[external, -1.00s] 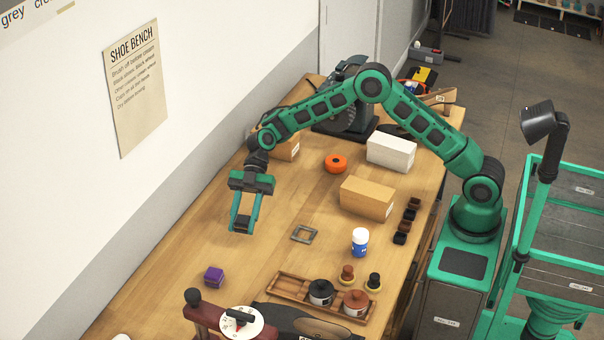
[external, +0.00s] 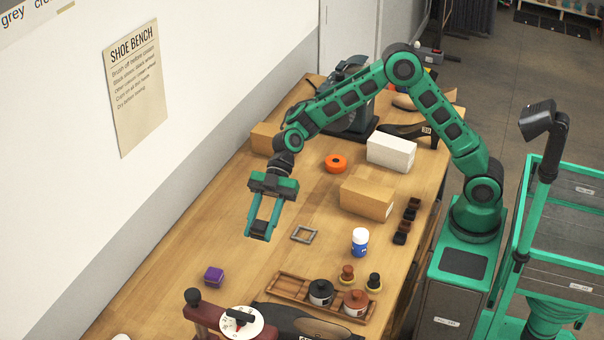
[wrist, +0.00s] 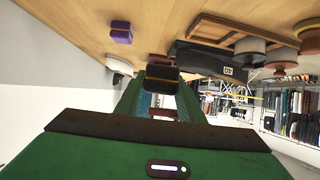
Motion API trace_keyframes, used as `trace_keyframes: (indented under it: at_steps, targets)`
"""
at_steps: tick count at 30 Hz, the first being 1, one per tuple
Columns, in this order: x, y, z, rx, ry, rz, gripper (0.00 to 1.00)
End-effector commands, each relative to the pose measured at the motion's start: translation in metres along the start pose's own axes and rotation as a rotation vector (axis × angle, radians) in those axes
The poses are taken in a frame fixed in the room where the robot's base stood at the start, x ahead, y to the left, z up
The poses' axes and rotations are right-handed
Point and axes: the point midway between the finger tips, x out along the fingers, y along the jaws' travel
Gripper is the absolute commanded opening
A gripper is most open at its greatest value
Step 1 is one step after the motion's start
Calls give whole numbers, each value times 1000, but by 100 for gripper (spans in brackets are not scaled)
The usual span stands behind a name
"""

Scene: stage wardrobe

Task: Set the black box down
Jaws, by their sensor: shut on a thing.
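My gripper (external: 259,231) is over the bench, pointing down, to the left of a flat grey square frame (external: 304,234). It is shut on a small dark box, the black box (external: 259,229), which shows between the fingertips. In the wrist view the black box (wrist: 161,80) sits between the ends of the green fingers. The box appears to be held above the bench top (external: 190,250); the exact gap is hard to tell. The square frame lies bare and empty on the wood.
A purple box (external: 213,276) lies front left. A white-and-blue bottle (external: 360,242), a cardboard box (external: 367,198) and small dark blocks (external: 405,226) stand right. A wooden tray (external: 283,288) with jars is in front. An orange ring (external: 336,163) lies behind.

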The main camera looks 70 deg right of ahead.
Motion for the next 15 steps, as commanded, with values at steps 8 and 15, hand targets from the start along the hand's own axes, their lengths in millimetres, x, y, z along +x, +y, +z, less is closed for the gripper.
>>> trace_keyframes:
  at_steps: [8,15]
  targets:
    - [-48,7,28,183,-2,345,13]
    - [-113,6,62,332,0,620,13]
